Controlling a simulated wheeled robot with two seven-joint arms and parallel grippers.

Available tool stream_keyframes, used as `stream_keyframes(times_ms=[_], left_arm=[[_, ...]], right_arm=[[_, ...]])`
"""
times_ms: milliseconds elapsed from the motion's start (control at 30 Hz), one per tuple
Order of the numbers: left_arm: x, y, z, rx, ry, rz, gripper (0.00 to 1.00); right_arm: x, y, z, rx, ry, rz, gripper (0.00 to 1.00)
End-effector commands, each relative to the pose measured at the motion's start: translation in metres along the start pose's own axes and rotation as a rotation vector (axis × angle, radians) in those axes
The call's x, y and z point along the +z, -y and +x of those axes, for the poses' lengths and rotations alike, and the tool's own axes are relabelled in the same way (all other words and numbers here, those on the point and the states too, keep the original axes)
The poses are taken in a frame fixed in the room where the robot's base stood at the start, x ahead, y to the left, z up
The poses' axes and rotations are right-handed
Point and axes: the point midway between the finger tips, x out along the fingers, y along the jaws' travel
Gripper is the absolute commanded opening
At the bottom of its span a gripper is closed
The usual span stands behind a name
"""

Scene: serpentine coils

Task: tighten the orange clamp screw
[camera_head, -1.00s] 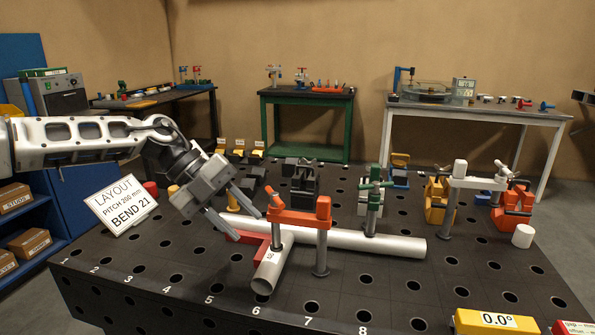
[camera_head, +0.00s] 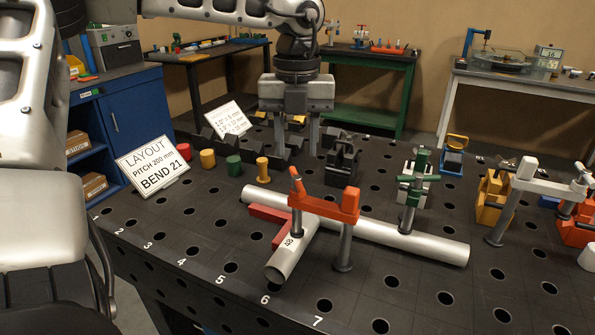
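The orange clamp (camera_head: 330,205) stands on the black perforated table. Its arm reaches over a short silver pipe (camera_head: 283,262). Its screw (camera_head: 297,190) is at the left end of the arm, with a handle on top and its foot down by the pipe. A long silver pipe (camera_head: 425,245) crosses behind the short one, with a red block (camera_head: 270,224) beside them. My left gripper (camera_head: 297,148) points straight down behind the clamp, apart from the screw. Its two fingers are spread with nothing seen between them. My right gripper is out of view.
A green clamp (camera_head: 414,185) stands right of the orange one, and a yellow clamp (camera_head: 494,195) is farther right. Black blocks (camera_head: 343,160) stand near my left gripper. A "BEND 21" sign (camera_head: 153,167) and small coloured cylinders (camera_head: 208,159) are at left. The front table edge is clear.

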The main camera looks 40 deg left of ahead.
Motion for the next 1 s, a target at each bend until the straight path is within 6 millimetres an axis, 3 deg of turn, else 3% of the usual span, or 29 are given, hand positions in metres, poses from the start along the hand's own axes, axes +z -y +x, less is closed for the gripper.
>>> stream_keyframes(times_ms=[100, 333, 767, 900, 1000], left_arm=[[-0.001, 0.0, 0.025, 0.001, -0.006, 0.0, 0.38], [0.0, 0.0, 0.058, 0.0, -0.003, 0.0, 0.38], [0.0, 0.0, 0.067, -0.001, 0.0, 0.0, 0.38], [0.0, 0.0, 0.067, -0.001, 0.0, 0.0, 0.0], [0.0, 0.0, 0.067, -0.001, 0.0, 0.0, 0.0]], right_arm=[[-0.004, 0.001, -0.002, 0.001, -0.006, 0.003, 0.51], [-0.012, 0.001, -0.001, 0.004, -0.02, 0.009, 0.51], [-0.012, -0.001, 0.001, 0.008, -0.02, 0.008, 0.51], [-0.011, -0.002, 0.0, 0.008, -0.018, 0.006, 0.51], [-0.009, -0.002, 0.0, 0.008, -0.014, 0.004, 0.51]])
